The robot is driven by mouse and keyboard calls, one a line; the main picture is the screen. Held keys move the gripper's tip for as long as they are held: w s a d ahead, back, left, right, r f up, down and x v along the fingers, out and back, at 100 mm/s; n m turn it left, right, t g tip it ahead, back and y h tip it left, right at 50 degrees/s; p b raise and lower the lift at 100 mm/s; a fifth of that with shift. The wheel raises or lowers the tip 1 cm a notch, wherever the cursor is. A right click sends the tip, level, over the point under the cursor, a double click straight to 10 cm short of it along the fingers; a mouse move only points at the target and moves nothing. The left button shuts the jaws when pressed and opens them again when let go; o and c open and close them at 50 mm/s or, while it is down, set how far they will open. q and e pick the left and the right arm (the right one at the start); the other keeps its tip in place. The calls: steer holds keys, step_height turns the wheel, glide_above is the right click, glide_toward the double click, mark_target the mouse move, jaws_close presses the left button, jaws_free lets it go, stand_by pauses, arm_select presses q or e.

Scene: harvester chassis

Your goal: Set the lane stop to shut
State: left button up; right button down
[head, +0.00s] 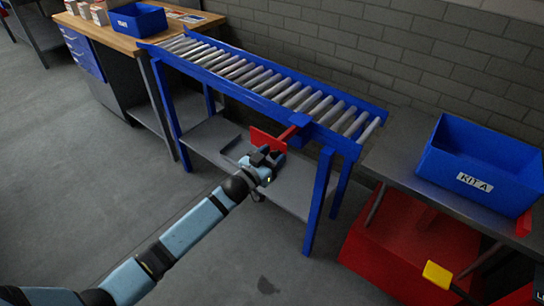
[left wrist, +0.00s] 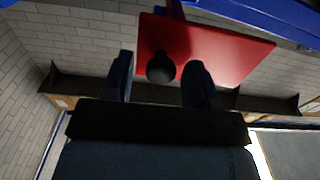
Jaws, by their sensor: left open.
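The lane stop is a red plate (head: 266,140) on a red arm (head: 288,132), joined to a blue block (head: 301,119) on the near rail of the roller conveyor (head: 270,84). The plate sticks out on the near side of the rail, not across the rollers. In the left wrist view the red plate (left wrist: 225,50) fills the upper middle, with a round black knob (left wrist: 160,67) on it. My left gripper (head: 262,157) is at the plate; its open fingers (left wrist: 160,80) show on either side of the knob, apart from it in the picture.
A blue bin labelled KIT A (head: 475,181) stands on the grey bench at right. A red cabinet-like body (head: 385,245) and a yellow piece (head: 437,274) are below it. A workbench (head: 95,32) with a blue bin (head: 137,20) is at back left. The left floor is clear.

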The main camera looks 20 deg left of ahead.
arm_select(q)
jaws_close()
steer(key=b+x, duration=0.2)
steer(key=x, duration=0.7)
steer(key=shift+c, duration=0.6)
jaws_free()
steer(key=shift+w, duration=0.1)
steer(key=shift+o, duration=0.6)
arm_select(e)
steer(key=shift+a+f, duration=0.1)
steer(key=shift+f, duration=0.3)
arm_select(q)
steer(key=p+v, duration=0.1)
steer(key=v, duration=1.2)
steer(key=shift+s+a, duration=0.1)
steer(key=shift+s, duration=0.25)
arm_select(e)
steer(key=shift+r, duration=0.3)
